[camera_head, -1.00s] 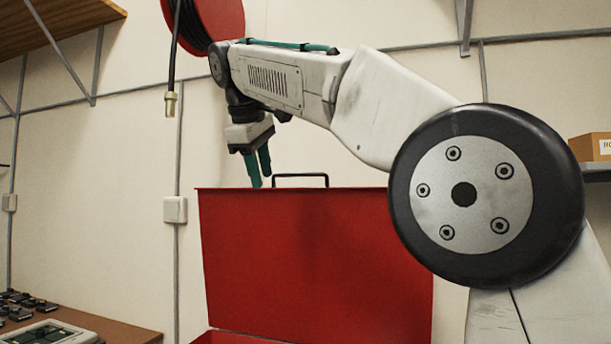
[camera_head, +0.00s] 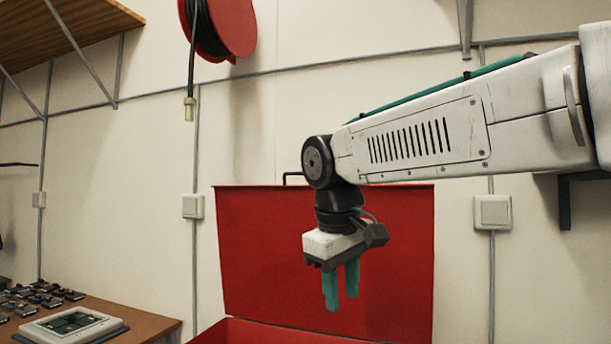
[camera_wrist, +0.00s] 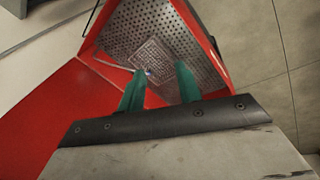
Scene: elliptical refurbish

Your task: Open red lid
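The red lid (camera_head: 260,250) stands upright, raised at the back of the red box (camera_head: 270,332). Part of the lid's black handle (camera_head: 291,178) shows above its top edge, beside my arm. My gripper (camera_head: 341,288) hangs in front of the lid, fingers pointing down, with nothing between them. In the wrist view my gripper's two green fingers (camera_wrist: 160,85) are apart above the open box, whose perforated metal inside (camera_wrist: 150,40) shows. The red lid (camera_wrist: 65,120) fills the left there. Whether the fingers touch anything is not visible; they appear clear.
A wooden table (camera_head: 150,322) at the left holds a white device (camera_head: 70,325) and several small dark parts. A red hose reel (camera_head: 228,25) hangs on the wall with its cable end dangling.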

